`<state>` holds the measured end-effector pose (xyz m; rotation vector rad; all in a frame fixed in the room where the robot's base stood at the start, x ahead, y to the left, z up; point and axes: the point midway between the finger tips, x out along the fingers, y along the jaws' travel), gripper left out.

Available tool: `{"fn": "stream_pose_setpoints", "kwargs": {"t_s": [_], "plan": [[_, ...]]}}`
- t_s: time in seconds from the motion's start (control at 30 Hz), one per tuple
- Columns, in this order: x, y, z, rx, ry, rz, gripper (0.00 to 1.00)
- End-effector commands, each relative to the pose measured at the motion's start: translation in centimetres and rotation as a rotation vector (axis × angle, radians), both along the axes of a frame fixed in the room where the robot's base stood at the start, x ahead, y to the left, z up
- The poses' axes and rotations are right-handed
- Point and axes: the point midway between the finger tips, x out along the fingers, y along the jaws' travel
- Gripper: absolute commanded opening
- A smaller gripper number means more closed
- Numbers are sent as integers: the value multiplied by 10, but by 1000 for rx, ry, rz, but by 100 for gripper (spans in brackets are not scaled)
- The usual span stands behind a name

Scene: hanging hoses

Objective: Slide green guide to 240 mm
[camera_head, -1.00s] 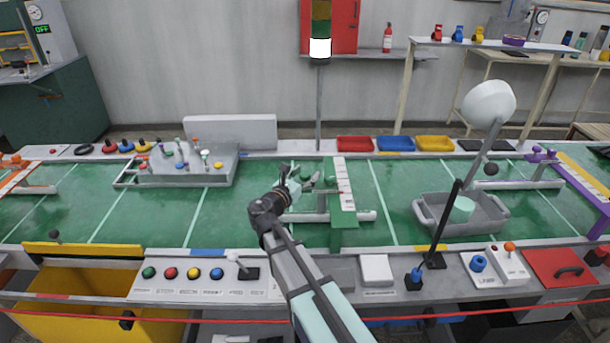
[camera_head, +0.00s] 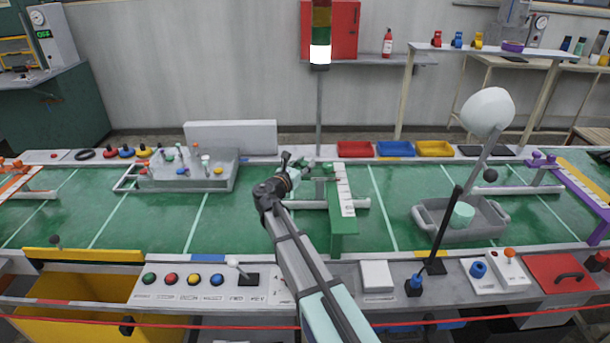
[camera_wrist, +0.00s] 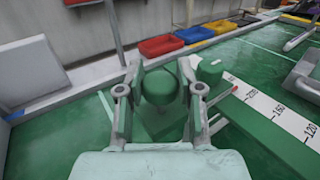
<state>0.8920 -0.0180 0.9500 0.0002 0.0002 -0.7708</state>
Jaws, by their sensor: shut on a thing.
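The green guide has a green knob (camera_wrist: 158,87), a green base under it and a pale crossbar (camera_head: 358,203) lying over the belt. My gripper (camera_head: 300,165) is shut on the knob; in the wrist view my fingers (camera_wrist: 158,100) stand on either side of it. The white scale strip (camera_head: 345,190) runs away from me along a green beam (camera_head: 343,225), just right of my gripper. In the wrist view the scale (camera_wrist: 265,102) shows 120, 160 and what looks like 200, rising toward the back. The exact reading at the guide cannot be told.
A second, smaller green knob (camera_wrist: 210,70) stands at the scale's far end. Red (camera_head: 354,149), blue (camera_head: 395,149) and yellow (camera_head: 434,149) trays line the back ledge. A grey crate (camera_head: 432,232) is to the right, a grey fixture (camera_head: 187,175) to the left.

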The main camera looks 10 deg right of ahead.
Motion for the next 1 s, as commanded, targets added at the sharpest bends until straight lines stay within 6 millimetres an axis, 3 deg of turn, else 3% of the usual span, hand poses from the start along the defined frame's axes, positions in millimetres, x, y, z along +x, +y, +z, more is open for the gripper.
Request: {"fn": "stream_pose_setpoints", "kwargs": {"t_s": [0.03, 0.1, 0.4, 0.43, 0.5, 0.83, 1.0], "plan": [[15, -2, 0, -1, -1, -1, 0], [21, -4, 0, -1, -1, -1, 0], [21, -4, 0, -1, 0, 0, 0], [20, -4, 0, -1, 0, 0, 43], [20, -4, 0, -1, 0, 0, 62], [19, -3, 0, 0, 0, 0, 62], [9, 6, 0, 0, 0, 3, 62]]}}
